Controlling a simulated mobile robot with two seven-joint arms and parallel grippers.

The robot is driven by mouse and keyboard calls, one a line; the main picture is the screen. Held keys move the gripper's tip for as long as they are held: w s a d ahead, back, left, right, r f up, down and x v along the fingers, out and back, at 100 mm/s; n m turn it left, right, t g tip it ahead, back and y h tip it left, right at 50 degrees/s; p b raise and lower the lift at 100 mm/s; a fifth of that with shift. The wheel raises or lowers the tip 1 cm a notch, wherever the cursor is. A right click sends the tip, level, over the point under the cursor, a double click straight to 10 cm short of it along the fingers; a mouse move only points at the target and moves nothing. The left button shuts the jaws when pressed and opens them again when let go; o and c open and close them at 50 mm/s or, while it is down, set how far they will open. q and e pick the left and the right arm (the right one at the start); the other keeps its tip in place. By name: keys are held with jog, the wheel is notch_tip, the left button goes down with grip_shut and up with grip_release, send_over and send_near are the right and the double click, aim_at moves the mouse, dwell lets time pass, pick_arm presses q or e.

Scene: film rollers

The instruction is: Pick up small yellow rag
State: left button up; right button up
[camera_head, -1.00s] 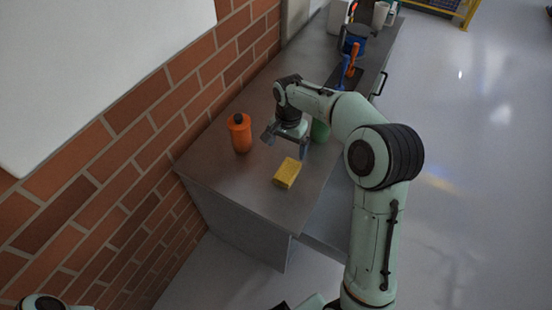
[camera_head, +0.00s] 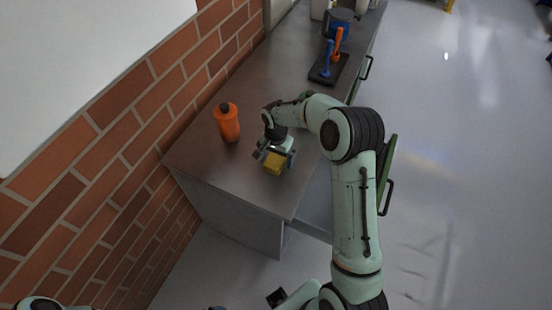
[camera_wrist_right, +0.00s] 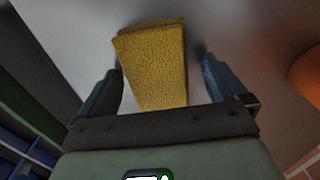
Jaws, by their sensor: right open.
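The small yellow rag (camera_head: 274,166) is a folded, textured block near the front end of the grey counter. My right gripper (camera_head: 275,157) is over it with its fingers on either side. In the right wrist view, the rag (camera_wrist_right: 155,62) fills most of the space between the open fingers of my right gripper (camera_wrist_right: 161,70). A gap shows between the rag and the right-hand finger; the left-hand finger is close to the rag's edge.
An orange bottle (camera_head: 228,122) stands on the counter (camera_head: 215,165) left of the gripper, near the brick wall (camera_head: 120,130). A dark tray (camera_head: 330,70) with blue and orange tools lies further back. A green panel with a handle (camera_head: 387,190) juts out at the counter's right.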

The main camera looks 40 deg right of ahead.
jog(key=c, duration=1)
jog(key=shift+c, duration=0.2)
